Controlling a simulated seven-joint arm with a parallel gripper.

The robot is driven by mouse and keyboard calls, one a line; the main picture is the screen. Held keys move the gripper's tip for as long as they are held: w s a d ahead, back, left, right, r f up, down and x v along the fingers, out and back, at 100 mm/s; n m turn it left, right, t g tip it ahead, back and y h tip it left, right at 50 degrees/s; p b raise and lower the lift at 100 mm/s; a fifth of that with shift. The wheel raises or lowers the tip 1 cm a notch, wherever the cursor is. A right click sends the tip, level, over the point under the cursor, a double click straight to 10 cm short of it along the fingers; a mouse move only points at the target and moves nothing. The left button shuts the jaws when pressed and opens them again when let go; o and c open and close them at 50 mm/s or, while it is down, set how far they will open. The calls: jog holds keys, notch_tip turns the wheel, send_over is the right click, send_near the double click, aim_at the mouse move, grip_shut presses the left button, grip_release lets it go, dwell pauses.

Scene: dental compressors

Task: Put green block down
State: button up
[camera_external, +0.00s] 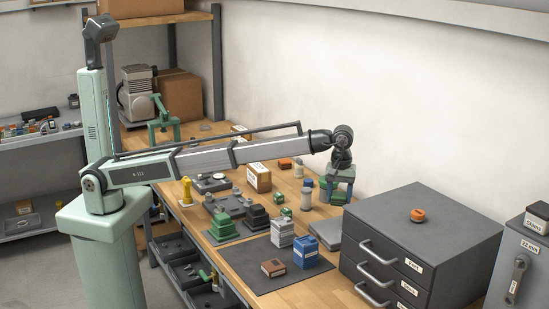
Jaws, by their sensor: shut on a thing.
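My gripper (338,188) is at the end of the outstretched arm, over the back right part of the workbench, left of the grey drawer cabinet. It points down and is shut on a small green block (340,197), only partly visible between the fingers. The gap between the block and the bench is too small to judge. Other green pieces stand on the bench: two small ones (278,202) near the middle and a larger stepped green piece (222,225) further left.
The grey drawer cabinet (425,240) carries an orange knob. A dark mat (245,258) holds a blue box (306,252), a white-grey box (282,233) and a brown block (273,268). Pale cylinders (306,197) stand left of my gripper. A flat grey plate (328,232) lies beside the cabinet.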

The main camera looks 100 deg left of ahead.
aim_at(337, 229)
jog(key=shift+f, duration=4.8)
jog(key=shift+f, duration=0.1)
jog(key=o, duration=1.1)
jog(key=shift+o, duration=0.2)
notch_tip(337, 229, up, 12)
jog(key=shift+r, duration=0.1)
